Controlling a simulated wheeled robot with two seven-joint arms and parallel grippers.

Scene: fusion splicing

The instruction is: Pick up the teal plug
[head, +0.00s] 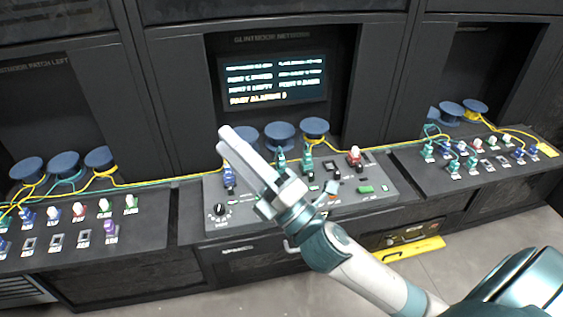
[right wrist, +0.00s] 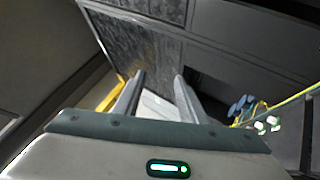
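Several teal plugs are in the head view; which one is meant I cannot tell. Two teal plugs stand upright in the centre console, one (head: 280,159) just right of my gripper and one (head: 308,165) further right. More teal plugs (head: 428,151) stand on the right console. My right gripper (head: 223,140) is raised in front of the centre console, its fingers pointing up and left. The fingers are apart with nothing between them; in the right wrist view the gripper (right wrist: 160,85) also shows open. My left gripper is out of view.
The centre console (head: 378,204) also holds a blue plug (head: 229,178), a red-and-white plug (head: 355,155) and a black knob (head: 219,210). Blue spools (head: 280,136) and yellow cables run behind the plugs. A lit screen (head: 262,80) is above. A yellow bar (head: 412,250) lies low in front.

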